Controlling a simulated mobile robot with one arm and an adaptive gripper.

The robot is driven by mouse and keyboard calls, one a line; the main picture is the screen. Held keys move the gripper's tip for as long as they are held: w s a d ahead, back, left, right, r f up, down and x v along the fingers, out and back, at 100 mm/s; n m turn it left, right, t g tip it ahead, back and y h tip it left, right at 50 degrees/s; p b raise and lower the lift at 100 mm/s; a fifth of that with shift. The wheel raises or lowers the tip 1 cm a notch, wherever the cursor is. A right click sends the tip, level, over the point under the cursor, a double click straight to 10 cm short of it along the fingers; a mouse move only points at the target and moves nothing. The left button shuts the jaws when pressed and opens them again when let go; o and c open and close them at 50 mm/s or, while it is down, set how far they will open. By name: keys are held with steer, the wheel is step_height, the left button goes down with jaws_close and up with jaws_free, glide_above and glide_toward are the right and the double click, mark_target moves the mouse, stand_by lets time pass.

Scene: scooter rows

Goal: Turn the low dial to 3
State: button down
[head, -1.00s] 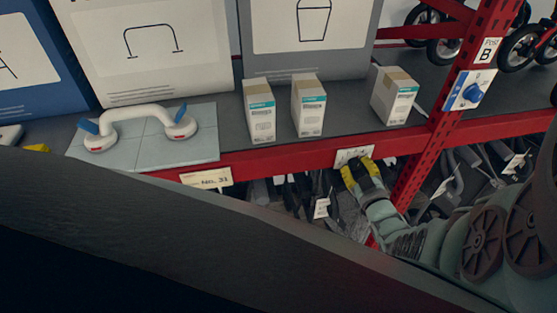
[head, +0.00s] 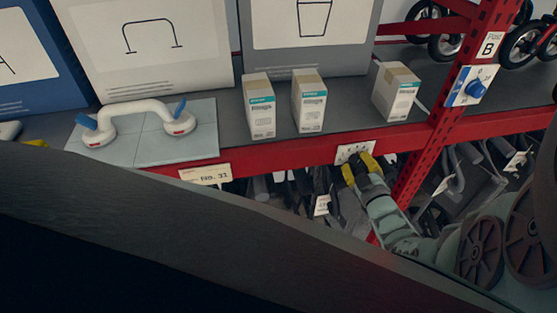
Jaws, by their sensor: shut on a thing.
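A small white plate with dark marks (head: 346,153) is on the red shelf beam, left of the post. My gripper (head: 358,166), with yellow fingertips, is at this plate and covers its lower right part. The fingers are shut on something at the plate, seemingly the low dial. The knob itself is hidden behind the fingers, so its setting cannot be read. A second dial, a blue knob (head: 476,88) on a white plate, is higher up on the red post, apart from my gripper.
The red post (head: 412,178) stands close to the right of my gripper. White boxes (head: 310,105) and a white suction handle (head: 140,112) are on the shelf above. Scooter parts (head: 285,192) hang below the beam. A dark surface (head: 180,215) fills the lower left.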

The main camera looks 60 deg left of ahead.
steer(key=shift+s+a+n, duration=0.1)
steer(key=shift+s+n, duration=0.1)
steer(key=shift+n, duration=0.2)
steer(key=shift+r+n+b, duration=0.1)
steer(key=shift+n+b, duration=0.55)
steer(key=shift+n, duration=0.05)
steer(key=c, duration=1)
jaws_free()
steer(key=shift+a, duration=0.1)
steer(key=o, duration=0.4)
steer(key=shift+w, duration=0.1)
steer(key=shift+c, duration=0.2)
steer(key=shift+w, duration=0.1)
